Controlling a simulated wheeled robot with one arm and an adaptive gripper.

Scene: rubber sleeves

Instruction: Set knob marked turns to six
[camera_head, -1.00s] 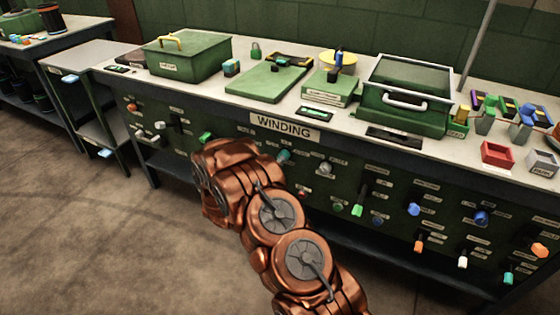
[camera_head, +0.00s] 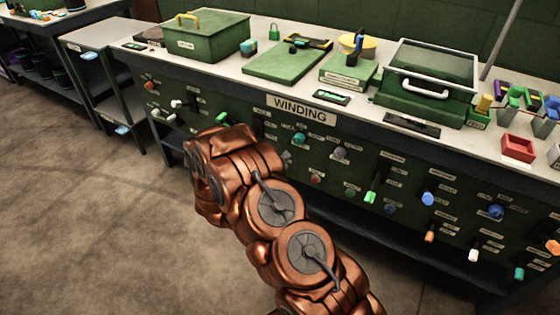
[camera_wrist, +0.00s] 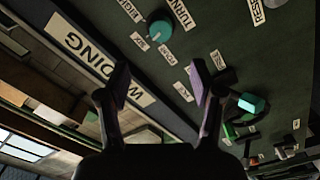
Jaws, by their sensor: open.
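The teal round knob (camera_head: 299,138) is on the green front panel, under the WINDING sign. In the wrist view the teal knob (camera_wrist: 159,33) sits at the top, beside a label starting TURN (camera_wrist: 180,13), with a SIX label (camera_wrist: 140,42), an EIGHT label (camera_wrist: 130,10) and another small label around it. Its pointer direction is too small to tell. My gripper (camera_wrist: 160,76) shows two dark fingers spread apart, with nothing between them. In that picture the knob lies above the fingertips, apart from them. In the head view my copper arm hides most of the gripper.
The WINDING sign (camera_head: 300,108) is above. Open floor (camera_head: 80,220) lies left.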

